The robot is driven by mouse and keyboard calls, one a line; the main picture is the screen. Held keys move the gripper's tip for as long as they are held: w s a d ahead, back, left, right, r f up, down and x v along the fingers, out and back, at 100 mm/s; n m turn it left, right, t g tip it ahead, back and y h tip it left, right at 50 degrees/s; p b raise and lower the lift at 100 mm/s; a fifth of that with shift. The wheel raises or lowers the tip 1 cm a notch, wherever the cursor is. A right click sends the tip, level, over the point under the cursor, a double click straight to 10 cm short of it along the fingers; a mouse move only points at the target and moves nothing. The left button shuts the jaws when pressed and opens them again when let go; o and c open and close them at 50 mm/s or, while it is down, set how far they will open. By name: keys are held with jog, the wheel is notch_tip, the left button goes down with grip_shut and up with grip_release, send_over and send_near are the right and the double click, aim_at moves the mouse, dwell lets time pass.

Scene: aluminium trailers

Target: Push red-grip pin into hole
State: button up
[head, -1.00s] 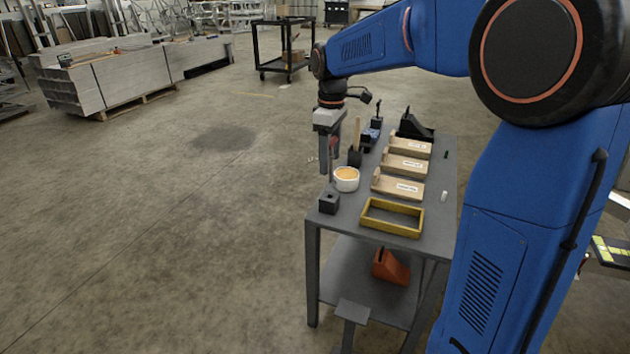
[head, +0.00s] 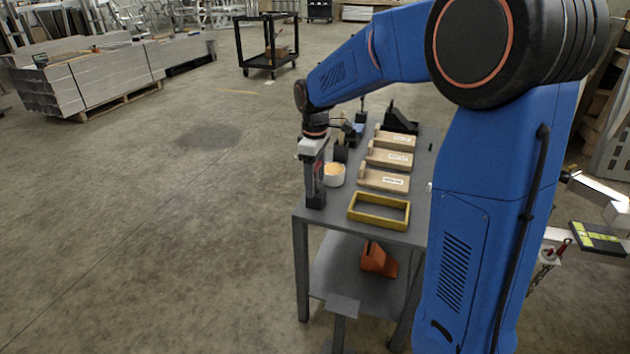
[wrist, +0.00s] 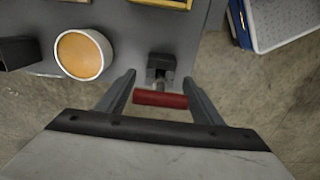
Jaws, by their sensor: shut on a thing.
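The red-grip pin shows in the wrist view as a red crossbar (wrist: 160,99) between my two fingers. A short grey shaft runs from the bar toward a dark block (wrist: 161,68) at the table edge. I cannot tell whether the shaft's tip is inside the block's hole, which is hidden. My gripper (wrist: 160,80) is shut on the red grip. In the head view my gripper (head: 313,175) points down over the same dark block (head: 316,202) at the table's near-left corner, and the pin is mostly hidden by the fingers.
A white cup with orange contents (head: 334,175) stands close behind the block. A yellow open frame (head: 379,223) and several labelled wooden blocks (head: 384,181) fill the grey table's (head: 425,185) right side. An orange holder (head: 378,259) sits on the lower shelf.

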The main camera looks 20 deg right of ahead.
jog(key=shift+f, duration=0.3)
jog(key=o, duration=1.1)
jog(key=r, duration=1.7)
jog(key=shift+w+a+r, duration=0.2)
jog(key=shift+a, duration=0.05)
